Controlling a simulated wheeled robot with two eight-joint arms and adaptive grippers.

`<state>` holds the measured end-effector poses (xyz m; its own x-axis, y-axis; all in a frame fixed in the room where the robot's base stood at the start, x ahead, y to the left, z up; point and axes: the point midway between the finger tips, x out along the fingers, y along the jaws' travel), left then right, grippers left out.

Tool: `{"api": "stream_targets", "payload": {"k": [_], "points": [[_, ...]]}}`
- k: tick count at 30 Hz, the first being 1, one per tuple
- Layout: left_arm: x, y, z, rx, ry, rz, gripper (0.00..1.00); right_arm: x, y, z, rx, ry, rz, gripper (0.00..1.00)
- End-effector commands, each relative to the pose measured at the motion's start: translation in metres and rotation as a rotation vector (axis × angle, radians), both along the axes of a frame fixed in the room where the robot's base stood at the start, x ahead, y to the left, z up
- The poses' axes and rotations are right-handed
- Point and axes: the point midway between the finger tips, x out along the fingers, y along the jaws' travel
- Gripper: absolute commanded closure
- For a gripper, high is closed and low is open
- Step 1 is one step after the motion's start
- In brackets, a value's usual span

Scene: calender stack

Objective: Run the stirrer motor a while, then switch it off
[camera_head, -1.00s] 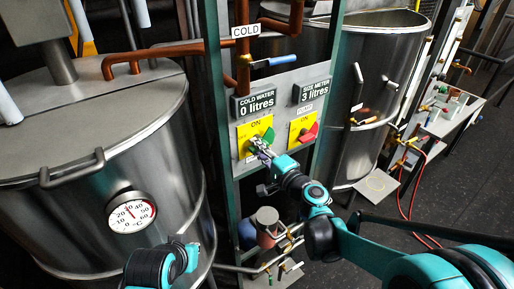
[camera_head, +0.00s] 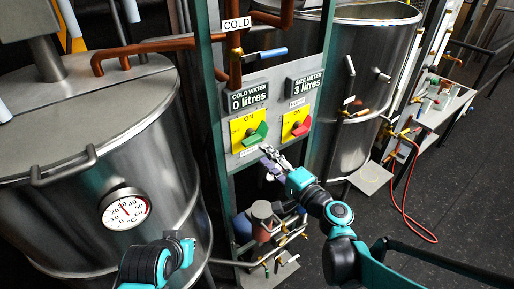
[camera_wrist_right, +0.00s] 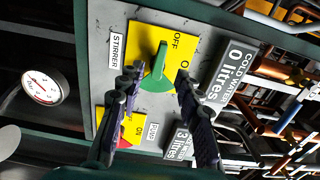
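The stirrer switch is a green knob (camera_head: 256,133) on a yellow plate marked ON at the top, on the grey panel. In the right wrist view the green knob (camera_wrist_right: 154,80) shows with a STIRRER label (camera_wrist_right: 118,50) beside it and OFF and ON on its plate. Its handle lies roughly level in the head view, not pointing straight at ON. My right gripper (camera_head: 266,150) is just below the knob in the head view. Of my left arm only a teal and black part shows at the bottom left.
A red knob (camera_head: 301,128) sits on a yellow plate (camera_head: 291,117) to the right, with displays above both. A steel vat (camera_head: 95,170) with a dial gauge (camera_head: 125,208) is at the left, another (camera_head: 345,90) behind. Pipes and valves run below the panel.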

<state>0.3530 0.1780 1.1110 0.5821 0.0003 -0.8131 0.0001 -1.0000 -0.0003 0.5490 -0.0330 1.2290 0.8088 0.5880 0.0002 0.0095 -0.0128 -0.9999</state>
Motion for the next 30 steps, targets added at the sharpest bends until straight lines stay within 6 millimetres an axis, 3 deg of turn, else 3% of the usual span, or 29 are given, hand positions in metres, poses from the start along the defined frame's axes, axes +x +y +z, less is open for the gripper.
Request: {"api": "stream_targets", "payload": {"k": [7, 23, 26, 30], "points": [[0.000, 0.000, 0.000, 0.000, 0.000, 0.000, 1.00, -0.024, -0.017, 0.000, 0.000, 0.000, -0.001, 0.65], [0.000, 0.000, 0.000, 0.000, 0.000, 0.000, 1.00, -0.026, -0.018, -0.001, -0.004, 0.000, 0.001, 0.65], [0.000, 0.000, -0.004, 0.000, 0.000, 0.000, 1.00, -0.032, -0.015, -0.008, -0.057, 0.003, 0.013, 0.65], [0.000, 0.000, -0.018, 0.000, 0.000, 0.000, 1.00, -0.055, -0.009, -0.043, -0.295, 0.024, 0.062, 0.65]]}}
